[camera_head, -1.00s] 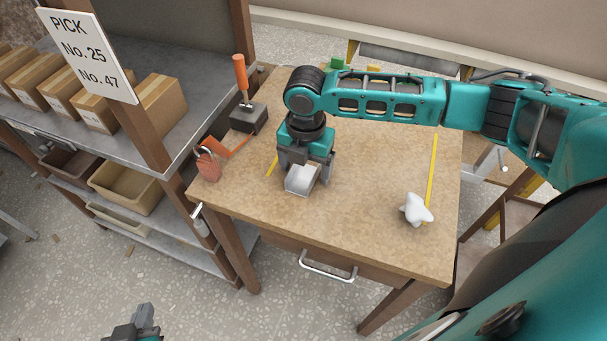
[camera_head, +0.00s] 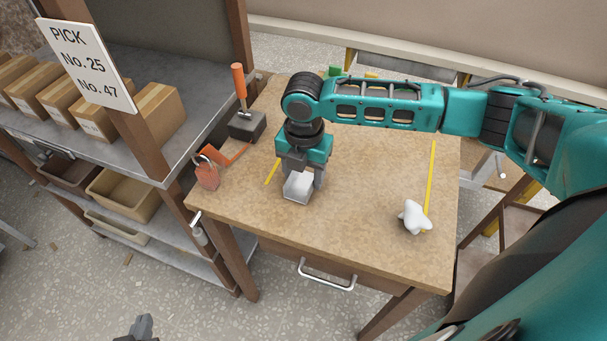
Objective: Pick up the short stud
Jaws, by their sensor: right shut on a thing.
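A short silvery-grey piece (camera_head: 297,188), which I take to be the short stud, is at the jaws of my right gripper (camera_head: 301,175). The gripper points down over the left-middle part of the wooden table and is shut on the piece. The jaws and arm hide its upper part, and I cannot tell whether it touches the tabletop. My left gripper (camera_head: 141,328) shows only partly at the bottom edge, over the floor and away from the table; its jaws are not clear.
The wooden table (camera_head: 330,225) holds a white lumpy object (camera_head: 414,217), a red padlock (camera_head: 207,174) and a grey block with an orange-handled lever (camera_head: 247,125). A shelf unit (camera_head: 165,165) with cartons stands at the left. The table's front middle is clear.

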